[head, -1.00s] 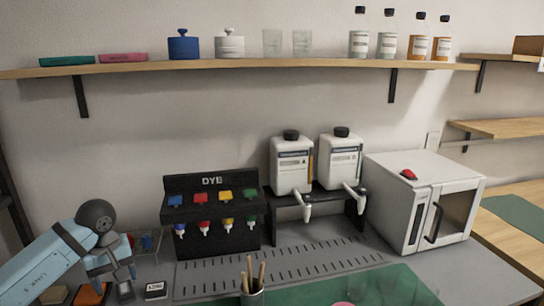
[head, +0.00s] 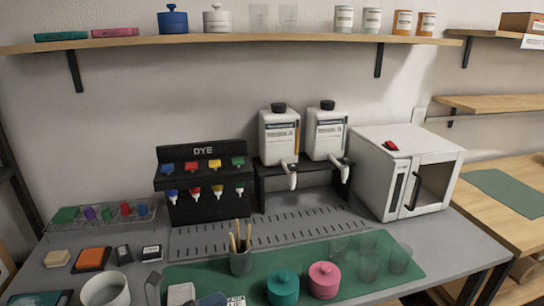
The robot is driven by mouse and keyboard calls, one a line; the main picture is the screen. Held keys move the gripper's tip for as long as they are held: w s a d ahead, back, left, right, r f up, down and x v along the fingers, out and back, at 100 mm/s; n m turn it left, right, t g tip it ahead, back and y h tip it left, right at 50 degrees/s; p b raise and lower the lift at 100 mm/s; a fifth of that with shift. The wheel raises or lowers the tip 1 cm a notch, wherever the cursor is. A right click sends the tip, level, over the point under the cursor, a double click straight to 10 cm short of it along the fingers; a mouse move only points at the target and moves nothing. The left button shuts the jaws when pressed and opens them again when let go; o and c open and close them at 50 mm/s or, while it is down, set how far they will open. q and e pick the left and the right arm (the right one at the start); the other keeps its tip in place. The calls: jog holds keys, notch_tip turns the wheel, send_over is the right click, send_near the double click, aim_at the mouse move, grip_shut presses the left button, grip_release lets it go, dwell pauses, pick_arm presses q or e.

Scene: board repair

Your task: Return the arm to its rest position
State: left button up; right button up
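Neither of my grippers can be made out in the head view, and the blue arm is not seen over the bench. A few partly cut-off grey, white and bluish shapes (head: 180,293) lie at the bottom edge; I cannot tell what they are. The grey bench (head: 330,222) carries a green mat (head: 205,278) with a teal lidded jar (head: 283,287), a pink lidded jar (head: 324,280) and several clear cups (head: 368,266).
A dye dispenser (head: 204,183), two white bottles (head: 279,136) on a black stand and a white oven-like box (head: 406,171) line the back.

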pick_arm(q)
jog(key=s+a+f+m+t+y, duration=0.25)
jog(key=s+f+m+y, duration=0.55)
jog(key=m, duration=0.8)
jog(key=s+a+f+m+t+y, duration=0.1)
jog(key=s+a+f+m+y, duration=0.4)
jog(key=f+m+y, duration=0.75)
notch_tip(320, 180, up, 20)
jog(key=s+a+m+h+p, duration=0.1)
jog(key=m+h+p, duration=0.3)
jog(key=p, duration=2.1)
jog(key=shift+s+a+f, duration=0.2)
jog(key=shift+s+f, duration=0.05)
jog(key=shift+s, duration=0.05)
pick_arm(e)
notch_tip(320, 180, up, 16)
jog(key=s+d+h, duration=0.1)
jog(key=d, duration=0.1)
jog(key=shift+s+r+g, duration=0.15)
jog(key=shift+s+g, duration=0.2)
jog(key=shift+g, duration=0.05)
jog(key=shift+w+r, duration=0.1)
jog(key=shift+r, duration=0.2)
pick_arm(q)
jog(key=shift+a, duration=0.1)
pick_arm(e)
jog(key=shift+a+f, duration=0.1)
